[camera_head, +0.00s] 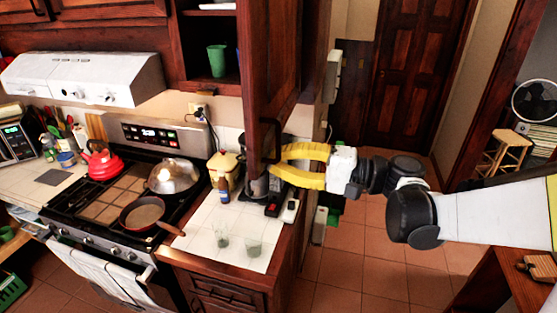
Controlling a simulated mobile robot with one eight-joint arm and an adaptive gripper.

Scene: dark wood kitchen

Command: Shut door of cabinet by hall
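The dark wood upper cabinet door (273,62) stands open, swung out toward me, in the head view. Its dark handle (264,138) is near the bottom of the door. The open cabinet interior (229,62) shows to the left of the door, with a green cup (217,60) inside. My yellow gripper (278,161) reaches in from the right at the door's lower edge, close to the handle. Its two fingers are apart with a gap between them, and nothing shows held in it. I cannot tell whether the fingertips touch the door.
Below the door, the tiled counter (207,222) holds a coffee maker, a bottle and two glasses (254,248). A stove (115,220) with pans is at left. Tiled floor (365,260) is clear below my arm. A stool (505,150) stands far right.

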